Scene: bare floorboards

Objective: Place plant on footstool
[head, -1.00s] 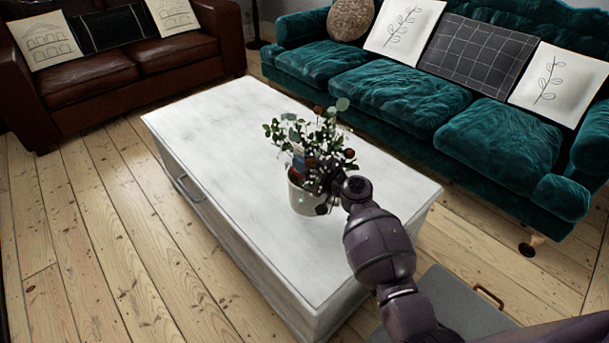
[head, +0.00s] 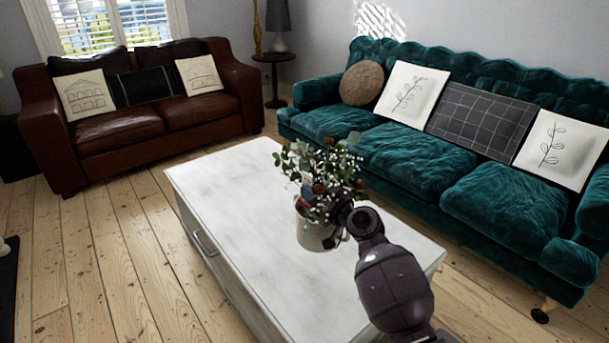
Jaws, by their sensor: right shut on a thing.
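The plant (head: 312,172) has green leaves, small white flowers and a few reddish-brown blooms in a pale pot (head: 313,232). It appears upright, over the white coffee table in the head view. I cannot tell whether the pot touches the tabletop. My right gripper (head: 337,228) is shut on the plant at the right side of the pot, and its fingers are partly hidden by the wrist and flowers. My left gripper is not in view. No footstool can be made out in the current view.
The white coffee table (head: 225,185) fills the middle. A teal sofa (head: 415,165) stands behind it to the right, and a brown leather sofa (head: 120,130) at the back left. A side table with a lamp (head: 279,45) stands between them. Floorboards (head: 95,250) at left are clear.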

